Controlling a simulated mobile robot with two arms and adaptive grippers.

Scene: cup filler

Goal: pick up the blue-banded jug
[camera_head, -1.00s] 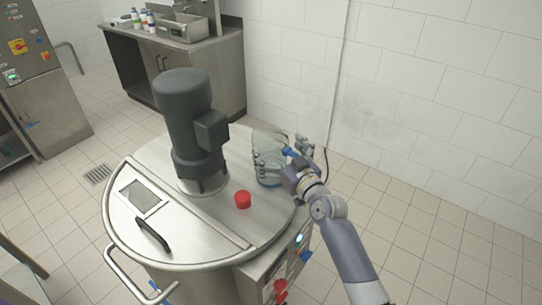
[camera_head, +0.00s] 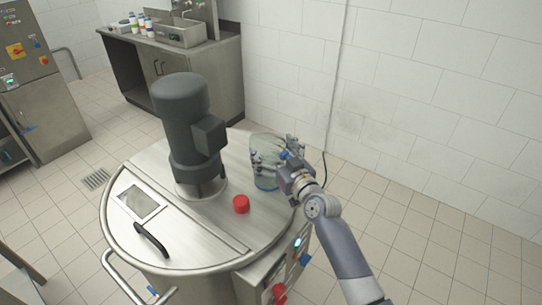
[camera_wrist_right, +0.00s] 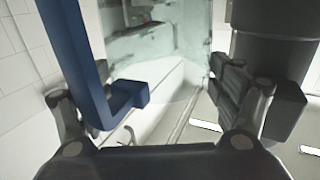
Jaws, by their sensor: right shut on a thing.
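In the wrist view the clear wall shows between the dark fingers. I cannot see a gap between the jug's base and the lid. My left gripper is not in view.
The round steel vessel lid (camera_head: 125,225) carries a dark motor (camera_head: 183,125) left of the jug and a red cap (camera_head: 241,204) in front. A tiled wall (camera_head: 410,90) is behind. A sink counter (camera_head: 175,35) with bottles stands farther back.

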